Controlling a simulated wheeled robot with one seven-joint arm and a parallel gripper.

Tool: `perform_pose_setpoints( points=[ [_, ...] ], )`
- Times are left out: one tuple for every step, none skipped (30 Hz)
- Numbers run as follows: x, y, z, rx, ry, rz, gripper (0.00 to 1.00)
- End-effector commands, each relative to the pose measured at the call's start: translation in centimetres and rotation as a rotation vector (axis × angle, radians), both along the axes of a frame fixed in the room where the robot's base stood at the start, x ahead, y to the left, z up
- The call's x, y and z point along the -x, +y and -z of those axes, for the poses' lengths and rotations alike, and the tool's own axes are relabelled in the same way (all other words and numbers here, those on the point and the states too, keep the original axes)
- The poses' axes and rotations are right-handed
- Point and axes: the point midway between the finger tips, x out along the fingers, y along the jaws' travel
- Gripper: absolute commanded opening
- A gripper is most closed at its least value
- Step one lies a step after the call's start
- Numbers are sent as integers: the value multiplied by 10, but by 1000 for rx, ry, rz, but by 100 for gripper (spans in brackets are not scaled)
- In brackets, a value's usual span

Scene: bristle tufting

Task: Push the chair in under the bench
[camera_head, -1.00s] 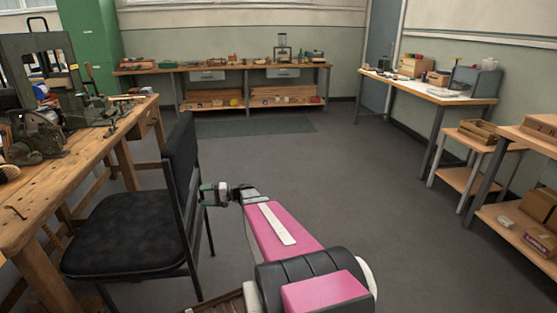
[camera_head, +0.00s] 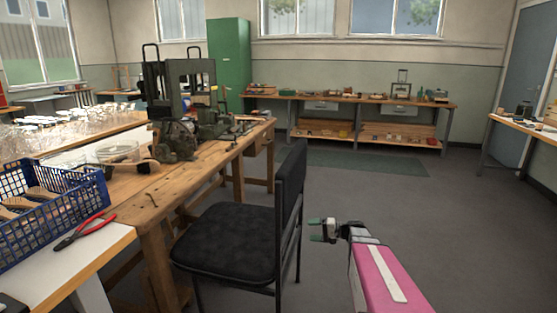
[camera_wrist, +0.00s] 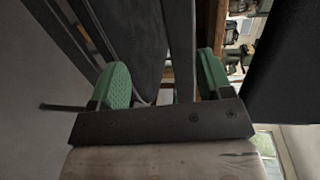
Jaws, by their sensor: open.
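The black chair (camera_head: 232,240) stands beside the wooden bench (camera_head: 190,184), its seat toward the bench and its upright backrest (camera_head: 291,188) on the side away from it. The front of the seat is close to the bench's near leg. I cannot tell whether any of it is under the top. My gripper (camera_head: 318,230), with green fingertips, is open and empty just right of the backrest, apart from it in the head view. In the wrist view my gripper (camera_wrist: 160,85) shows both green pads spread, with dark bars, probably chair parts, beyond them.
A machine (camera_head: 188,105) stands on the bench. A blue crate (camera_head: 50,215) of brushes and red pliers (camera_head: 84,232) lie on a white-legged table at left. A long back bench (camera_head: 350,99) and a side table (camera_head: 515,125) line the walls. The floor (camera_head: 420,215) at right is clear.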

Motion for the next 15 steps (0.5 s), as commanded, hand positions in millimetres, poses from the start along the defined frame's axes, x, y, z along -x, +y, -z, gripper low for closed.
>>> perform_pose_setpoints(
  points=[
    [15, 12, 2, 62, 25, -26, 72],
    [22, 18, 6, 104, 43, -40, 72],
    [32, 24, 10, 163, 65, -60, 72],
    [39, 29, 14, 209, 82, -74, 72],
    [47, 34, 18, 258, 97, -88, 72],
    [57, 38, 23, 323, 118, -106, 72],
    [66, 41, 26, 376, 132, -120, 72],
    [74, 44, 30, 429, 145, -132, 72],
    [85, 46, 34, 502, 161, -148, 72],
    [93, 48, 37, 557, 172, -159, 72],
    [100, 48, 39, 613, 181, -169, 72],
    [111, 48, 42, 687, 192, -181, 72],
    [118, 48, 44, 744, 196, -189, 72],
    [125, 47, 45, 800, 201, -198, 72],
    [135, 44, 46, 876, 205, -206, 72]
  ],
)
